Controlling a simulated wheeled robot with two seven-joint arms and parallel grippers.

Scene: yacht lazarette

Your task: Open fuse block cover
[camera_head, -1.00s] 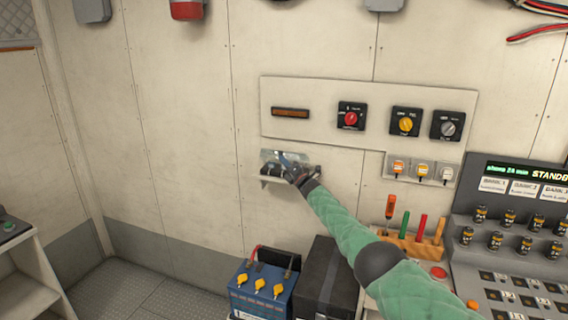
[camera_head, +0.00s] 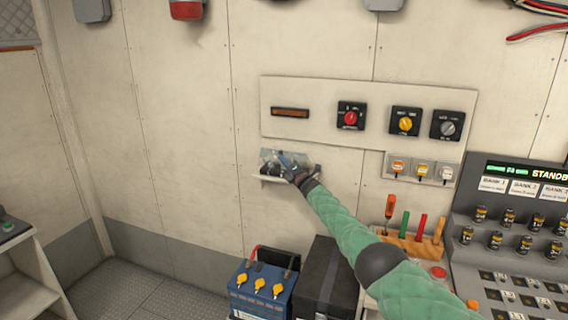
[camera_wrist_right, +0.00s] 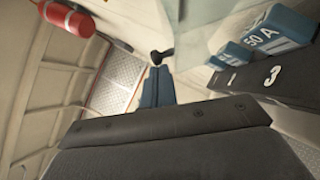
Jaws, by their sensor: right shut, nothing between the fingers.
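The fuse block (camera_head: 270,169) is a small dark unit on the wall below the switch panel, with a pale strip along its lower edge. Its clear cover (camera_head: 316,157) shows as a greyish, see-through sheet around my gripper; I cannot tell how far it is open. In the right wrist view, blue fuses (camera_wrist_right: 276,36), one marked 50 A, sit on a black base (camera_wrist_right: 268,77) marked 3. My right gripper (camera_head: 285,159) is at the block, its blue fingers (camera_wrist_right: 157,84) together and empty, left of the fuses in the wrist view. My left gripper is out of view.
Above is a panel with rotary switches (camera_head: 405,122). A tool rack (camera_head: 405,243), a blue battery (camera_head: 262,291) and a black box (camera_head: 325,280) stand below. A console (camera_head: 520,240) is at right. The wall left of the block is clear.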

